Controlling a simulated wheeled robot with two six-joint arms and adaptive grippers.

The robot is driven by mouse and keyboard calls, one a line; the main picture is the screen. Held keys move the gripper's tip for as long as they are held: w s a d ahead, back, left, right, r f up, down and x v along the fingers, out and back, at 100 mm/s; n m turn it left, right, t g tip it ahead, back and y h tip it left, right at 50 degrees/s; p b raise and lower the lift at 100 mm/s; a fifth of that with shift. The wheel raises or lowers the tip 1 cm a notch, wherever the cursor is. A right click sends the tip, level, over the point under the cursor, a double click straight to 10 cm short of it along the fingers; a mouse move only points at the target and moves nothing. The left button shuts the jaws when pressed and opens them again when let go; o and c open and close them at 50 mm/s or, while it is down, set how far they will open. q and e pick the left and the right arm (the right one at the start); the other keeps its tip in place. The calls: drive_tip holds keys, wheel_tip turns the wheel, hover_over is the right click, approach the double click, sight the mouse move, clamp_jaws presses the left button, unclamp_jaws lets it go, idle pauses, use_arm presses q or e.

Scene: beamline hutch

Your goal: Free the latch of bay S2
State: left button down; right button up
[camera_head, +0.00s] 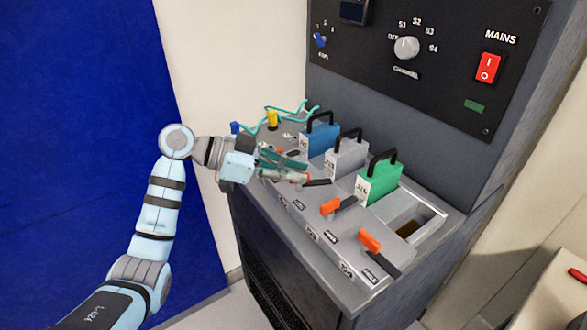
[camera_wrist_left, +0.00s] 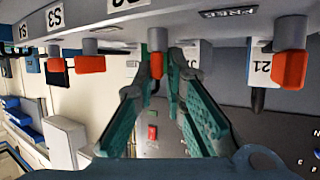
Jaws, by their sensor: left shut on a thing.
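My left gripper (camera_head: 303,172) reaches over the left part of the sloped bay panel in the head view. In the left wrist view its teal fingers (camera_wrist_left: 160,68) are closed around a red-orange latch handle (camera_wrist_left: 157,52). The bay label above that latch is cut off by the frame edge, so I cannot read its number there. Other orange latches stand free: one before the grey module (camera_head: 330,207) and one at the near right end (camera_head: 369,241). In the wrist view further latches show to the left (camera_wrist_left: 90,63) and right (camera_wrist_left: 290,69). My right gripper is not in view.
Blue (camera_head: 320,138), grey (camera_head: 345,157) and green (camera_head: 378,183) handled modules stand in a row behind the latches. An open empty bay (camera_head: 408,228) is at the right. Teal cable (camera_head: 290,112) lies behind my gripper. A control panel with a channel knob (camera_head: 406,47) rises behind.

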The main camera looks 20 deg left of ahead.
use_arm(q)
drive_tip(key=m+g, duration=0.2)
drive_tip(key=m+g+h+b, duration=0.1)
drive_tip(key=g, duration=0.1)
drive_tip(key=shift+w+f+m, duration=0.1)
drive_tip(key=shift+w+m, duration=0.1)
drive_tip(key=shift+m, duration=0.2)
drive_tip(key=shift+w+m+g+b, duration=0.1)
drive_tip(key=shift+m+g+b, duration=0.6)
drive_tip(key=shift+m+g, duration=0.65)
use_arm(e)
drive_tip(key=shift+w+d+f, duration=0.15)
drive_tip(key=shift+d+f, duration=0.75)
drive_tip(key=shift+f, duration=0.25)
use_arm(q)
drive_tip(key=shift+g, duration=0.35)
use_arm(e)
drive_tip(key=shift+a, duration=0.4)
use_arm(q)
drive_tip(key=c, duration=1.9)
unclamp_jaws()
drive_tip(key=shift+c, duration=0.2)
drive_tip(key=shift+o, duration=1.1)
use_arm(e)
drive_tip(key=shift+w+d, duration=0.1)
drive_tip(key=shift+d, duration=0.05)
use_arm(q)
drive_tip(key=shift+n, duration=0.25)
